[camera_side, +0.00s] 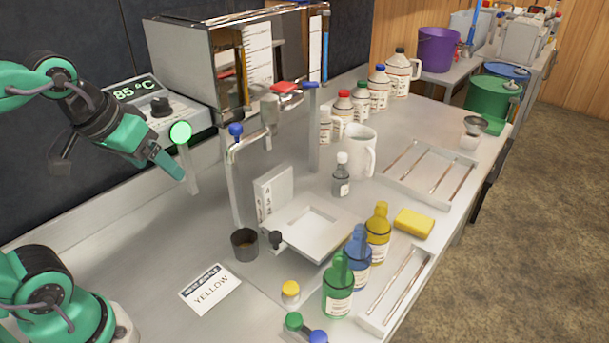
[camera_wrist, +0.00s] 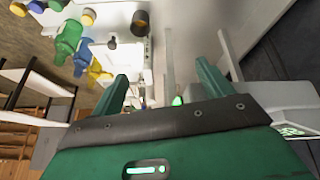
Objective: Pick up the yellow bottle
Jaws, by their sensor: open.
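The yellow bottle (camera_side: 377,236) stands upright on the metal bench, behind the blue bottle (camera_side: 357,256) and the green bottle (camera_side: 338,287). In the wrist view the yellow bottle (camera_wrist: 98,70) shows at the left, beside the blue and green bottles. My gripper (camera_side: 177,178) is at the left in the side view, raised and well apart from the bottles. In the wrist view my gripper's fingers (camera_wrist: 163,85) are spread, with nothing held between them. A card (camera_side: 211,288) reading YELLOW lies on the bench.
A yellow sponge (camera_side: 414,223) lies right of the yellow bottle. A white scale tray (camera_side: 310,231) is to its left. A tap pipe (camera_side: 237,180) and dark cup (camera_side: 244,244) stand between my gripper and the bottles.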

